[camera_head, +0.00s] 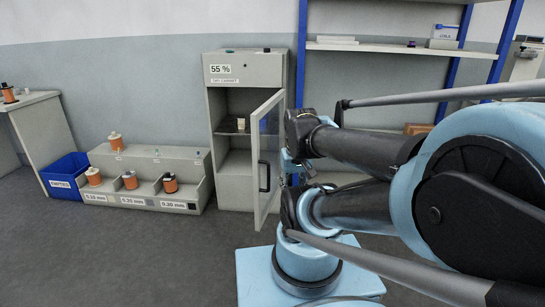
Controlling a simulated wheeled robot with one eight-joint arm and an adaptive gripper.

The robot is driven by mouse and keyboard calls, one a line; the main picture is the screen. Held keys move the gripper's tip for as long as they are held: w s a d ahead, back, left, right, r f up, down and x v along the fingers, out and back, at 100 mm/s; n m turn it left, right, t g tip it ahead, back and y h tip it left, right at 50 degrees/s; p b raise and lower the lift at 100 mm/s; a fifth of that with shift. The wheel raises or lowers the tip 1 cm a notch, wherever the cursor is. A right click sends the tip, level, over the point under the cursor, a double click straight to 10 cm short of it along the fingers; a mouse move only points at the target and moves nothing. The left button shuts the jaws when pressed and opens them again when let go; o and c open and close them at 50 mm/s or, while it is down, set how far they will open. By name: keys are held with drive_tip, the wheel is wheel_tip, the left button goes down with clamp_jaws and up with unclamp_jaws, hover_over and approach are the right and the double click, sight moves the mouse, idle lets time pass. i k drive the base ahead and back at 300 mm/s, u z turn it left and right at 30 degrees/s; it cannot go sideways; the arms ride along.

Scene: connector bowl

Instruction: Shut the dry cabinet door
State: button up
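The dry cabinet (221,144) is a grey upright box against the back wall, with "55 %" on its top panel. Its door (256,190) stands wide open, hinged on the right and swung out towards me.
A stepped grey rack (150,160) with several spools stands left of the cabinet, beside a blue bin (64,178). A blue-post shelf (400,50) stands behind my arm. A table (35,97) is at the far left. The floor before the cabinet is clear.

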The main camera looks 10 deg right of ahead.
sight(260, 217)
drive_tip(key=z, duration=0.05)
drive_tip(key=i, duration=1)
drive_tip(key=u, duration=0.05)
